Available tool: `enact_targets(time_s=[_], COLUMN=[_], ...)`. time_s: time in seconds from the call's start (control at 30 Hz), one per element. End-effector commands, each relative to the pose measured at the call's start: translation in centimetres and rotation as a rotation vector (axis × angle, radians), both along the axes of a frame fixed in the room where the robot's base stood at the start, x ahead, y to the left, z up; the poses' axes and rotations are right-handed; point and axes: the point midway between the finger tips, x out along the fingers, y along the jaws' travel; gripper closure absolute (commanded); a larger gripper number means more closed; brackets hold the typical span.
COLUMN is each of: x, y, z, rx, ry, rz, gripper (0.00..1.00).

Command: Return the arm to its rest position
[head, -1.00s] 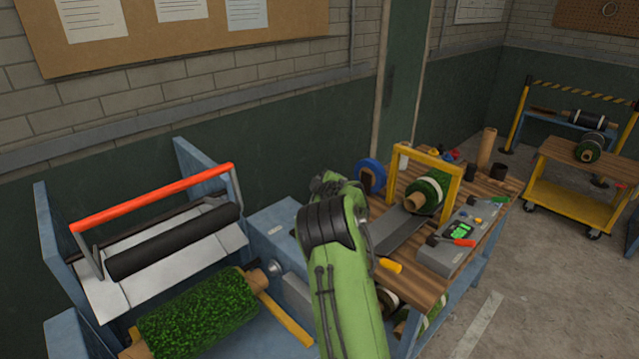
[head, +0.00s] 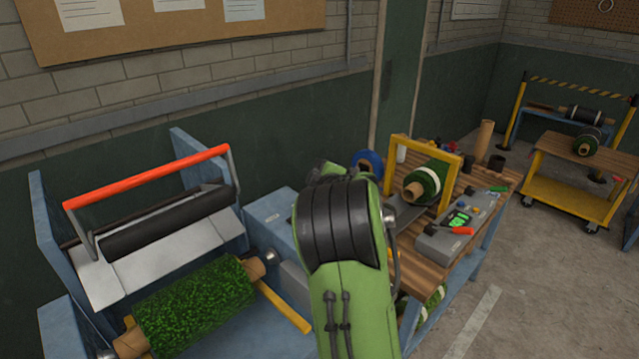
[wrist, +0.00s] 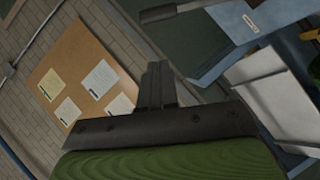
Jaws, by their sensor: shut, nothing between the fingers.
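My green arm rises in the middle of the head view, bent at a dark ribbed joint, and hides part of the bench behind it. My gripper (wrist: 157,85) shows in the wrist view with its dark fingers together and nothing between them. In that view it points toward the wall, near a cork board with papers (wrist: 85,75), with no contact visible. The gripper itself is hidden behind the arm in the head view.
A blue machine with a red-orange bar (head: 150,177) and a green turf roll (head: 195,305) stands at left. A wooden bench (head: 425,262) carries a yellow frame (head: 452,185) and a grey control box (head: 455,235). A yellow cart (head: 570,195) stands at right. Floor is clear at lower right.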

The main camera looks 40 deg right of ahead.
Motion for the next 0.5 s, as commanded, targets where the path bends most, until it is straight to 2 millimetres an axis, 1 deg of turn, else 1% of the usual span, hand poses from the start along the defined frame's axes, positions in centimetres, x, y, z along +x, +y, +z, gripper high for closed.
enact_targets(time_s=[0.1,0.5], x=[-0.57,-0.56], y=[0.26,0.24], z=[0.2,0.3], rx=[0.001,0.0], ry=[-0.001,0.0], rz=[0.001,0.0], gripper=[1.0,1.0])
